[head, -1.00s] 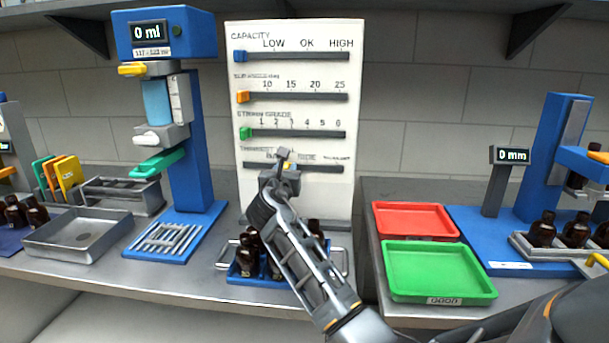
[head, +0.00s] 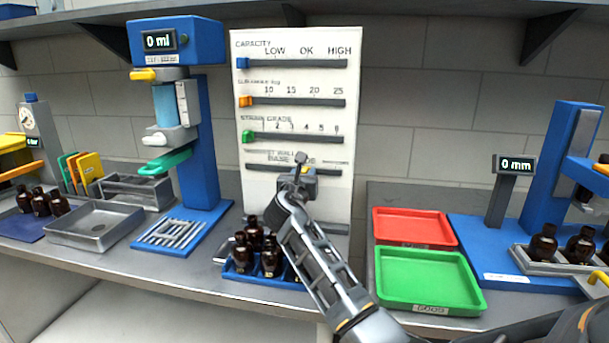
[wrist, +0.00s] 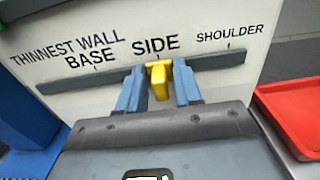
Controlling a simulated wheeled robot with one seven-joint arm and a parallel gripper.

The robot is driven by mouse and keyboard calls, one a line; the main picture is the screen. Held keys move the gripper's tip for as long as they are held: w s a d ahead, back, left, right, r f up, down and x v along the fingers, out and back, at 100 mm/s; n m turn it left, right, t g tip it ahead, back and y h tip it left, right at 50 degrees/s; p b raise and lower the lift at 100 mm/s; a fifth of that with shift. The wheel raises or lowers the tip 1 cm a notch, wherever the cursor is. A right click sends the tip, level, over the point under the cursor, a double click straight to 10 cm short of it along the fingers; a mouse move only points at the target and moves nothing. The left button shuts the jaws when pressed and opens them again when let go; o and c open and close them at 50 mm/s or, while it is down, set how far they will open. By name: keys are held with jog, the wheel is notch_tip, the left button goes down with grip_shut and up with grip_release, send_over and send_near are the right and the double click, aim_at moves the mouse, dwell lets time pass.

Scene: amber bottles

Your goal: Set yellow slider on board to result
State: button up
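The white board (head: 345,190) stands at the back, with several slider rows. The yellow slider (wrist: 159,78) is on the bottom row, THINNEST WALL. In the wrist view it sits just under the word SIDE, right of BASE and left of SHOULDER. My gripper (wrist: 158,88) has one blue-grey finger on each side of the slider, close against it, and appears shut on it. In the head view my gripper (head: 302,172) is in front of the bottom row and mostly hides the slider. The result display of the gauge (head: 515,164) reads 0 mm.
Blue (head: 243,63), orange (head: 246,101) and green (head: 248,137) sliders sit at the left of the upper rows. A rack of amber bottles (head: 270,258) stands below the board. Red (head: 412,213) and green (head: 480,306) trays lie to the right. A blue filling stand (head: 200,140) is left.

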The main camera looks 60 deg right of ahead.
jog(key=shift+o, duration=0.3)
jog(key=v, duration=0.7)
jog(key=shift+a+b, duration=0.4)
jog(key=shift+s, duration=0.15)
